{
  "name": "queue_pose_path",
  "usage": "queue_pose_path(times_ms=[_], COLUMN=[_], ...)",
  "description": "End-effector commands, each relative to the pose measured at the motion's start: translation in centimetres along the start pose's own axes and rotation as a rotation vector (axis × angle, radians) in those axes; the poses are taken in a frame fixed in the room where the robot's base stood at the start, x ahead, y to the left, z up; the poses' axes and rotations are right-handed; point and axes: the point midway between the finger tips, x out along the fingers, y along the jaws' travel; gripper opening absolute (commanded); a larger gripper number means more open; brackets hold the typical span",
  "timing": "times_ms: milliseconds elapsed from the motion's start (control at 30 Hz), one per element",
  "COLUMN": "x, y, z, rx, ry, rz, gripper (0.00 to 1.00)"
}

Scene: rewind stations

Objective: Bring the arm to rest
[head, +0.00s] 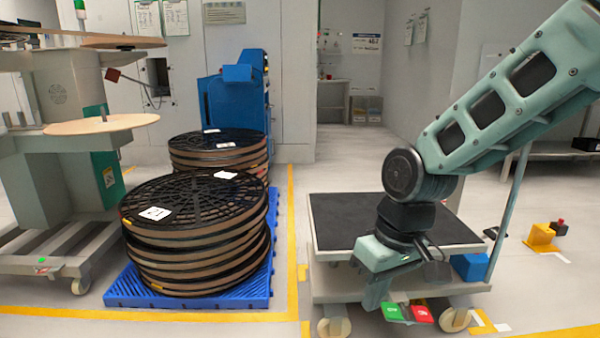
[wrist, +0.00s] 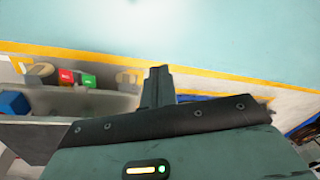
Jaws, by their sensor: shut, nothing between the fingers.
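My arm (head: 500,105) reaches in from the upper right in the head view, bent at a dark round joint, with its wrist pointing down. My gripper (head: 373,300) hangs low over the near side of a cart with a black top. In the wrist view my gripper (wrist: 157,72) shows as two dark fingers close together, shut and empty. It touches nothing that I can make out.
The cart (head: 327,208) stands under my wrist. Green (head: 391,312) and red (head: 422,314) labelled blocks are near the gripper. Stacked black reels (head: 195,205) sit on a blue pallet (head: 135,290) at left. Open floor (head: 345,165) lies behind the cart.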

Motion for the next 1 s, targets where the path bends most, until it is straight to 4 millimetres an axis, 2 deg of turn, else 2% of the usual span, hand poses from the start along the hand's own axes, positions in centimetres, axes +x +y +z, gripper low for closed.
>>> queue_pose_path(times_ms=[33, 200, 400, 467, 500, 767, 1000], x=[-1.1, -2.3, -3.1, -3.5, -4.8, -9.9, -16.9], y=[-1.9, -5.4, -7.0, -7.2, -7.4, -8.2, -9.4], z=[2.3, 8.8, 15.1, 16.6, 16.0, 15.5, 14.8], rx=[-0.032, -0.09, -0.139, -0.148, -0.141, -0.141, -0.141], ry=[-0.011, -0.044, -0.065, -0.069, -0.07, -0.07, -0.07], rz=[0.018, 0.064, 0.112, 0.124, 0.12, 0.119, 0.119], gripper=[0.0, 0.0, 0.0, 0.0, 0.0, 0.0, 0.0])
